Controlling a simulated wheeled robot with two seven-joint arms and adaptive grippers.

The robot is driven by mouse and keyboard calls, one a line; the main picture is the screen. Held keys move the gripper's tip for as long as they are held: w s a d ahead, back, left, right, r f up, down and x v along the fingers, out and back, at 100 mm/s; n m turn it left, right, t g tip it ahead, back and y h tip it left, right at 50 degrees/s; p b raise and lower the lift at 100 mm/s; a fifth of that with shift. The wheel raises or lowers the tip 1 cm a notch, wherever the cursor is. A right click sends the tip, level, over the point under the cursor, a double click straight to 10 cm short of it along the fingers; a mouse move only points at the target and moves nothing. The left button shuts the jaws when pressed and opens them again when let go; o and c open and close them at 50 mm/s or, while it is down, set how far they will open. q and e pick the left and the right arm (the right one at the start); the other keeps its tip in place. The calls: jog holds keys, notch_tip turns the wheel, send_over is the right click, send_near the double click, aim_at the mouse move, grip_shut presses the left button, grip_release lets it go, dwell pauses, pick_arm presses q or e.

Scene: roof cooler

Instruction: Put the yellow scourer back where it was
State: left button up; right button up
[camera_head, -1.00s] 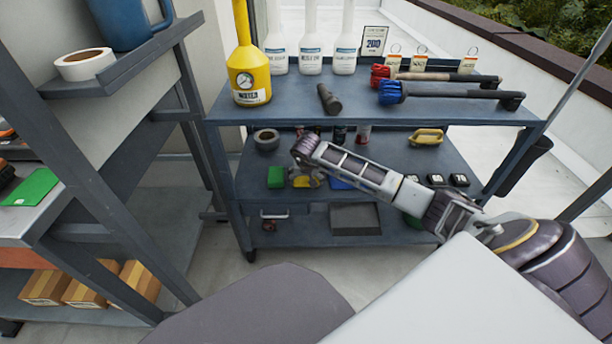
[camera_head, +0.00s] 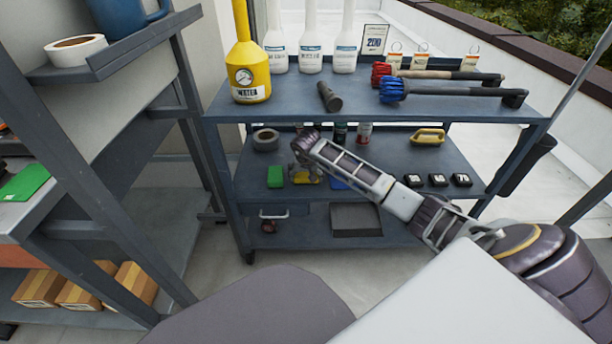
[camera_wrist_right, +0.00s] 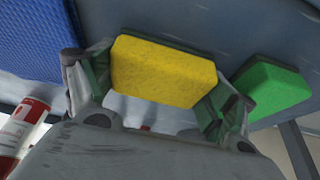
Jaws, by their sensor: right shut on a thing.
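The yellow scourer (camera_wrist_right: 163,72) is gripped between the two fingers of my right gripper (camera_wrist_right: 160,88). In the head view the scourer (camera_head: 303,178) shows partly behind my right gripper (camera_head: 306,168), over the cart's middle shelf. A green scourer (camera_head: 275,177) lies just left of it there. In the wrist view the green scourer (camera_wrist_right: 270,90) is to the right, apart from the right finger. A blue cloth or pad (camera_wrist_right: 35,35) is on the other side, and shows partly behind my arm in the head view. I cannot tell whether the yellow scourer touches the shelf. My left gripper is not in view.
The cart's middle shelf (camera_head: 400,155) also holds a tape roll (camera_head: 266,140), cans, a yellow-handled brush (camera_head: 428,136) and small black boxes (camera_head: 437,180). The top shelf (camera_head: 290,105) above carries bottles and long-handled brushes. A tray (camera_head: 356,219) sits below. Another rack stands left.

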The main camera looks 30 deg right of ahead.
aim_at(306, 175)
jog(key=shift+f, duration=0.1)
jog(key=o, duration=0.9)
jog(key=shift+c, duration=0.2)
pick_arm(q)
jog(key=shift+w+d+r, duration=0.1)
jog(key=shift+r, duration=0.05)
pick_arm(e)
jog(key=shift+p+v, duration=0.3)
jog(key=shift+v, duration=0.5)
jog(key=shift+p+v, duration=0.4)
jog(key=shift+v, duration=0.65)
jog(key=s+a+p, duration=0.1)
jog(key=s+a, duration=0.1)
jog(key=s, duration=0.1)
jog(key=s+a+p, duration=0.1)
jog(key=s, duration=0.2)
jog(key=s+a+p, duration=0.1)
jog(key=s+a, duration=0.1)
jog(key=s, duration=0.1)
jog(key=shift+a+f+p, duration=0.15)
jog(key=shift+a+p, duration=0.15)
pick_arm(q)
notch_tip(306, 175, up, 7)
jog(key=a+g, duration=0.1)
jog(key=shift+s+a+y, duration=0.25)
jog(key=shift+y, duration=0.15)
pick_arm(e)
jog(key=shift+s+a, duration=0.25)
jog(key=shift+s, duration=0.2)
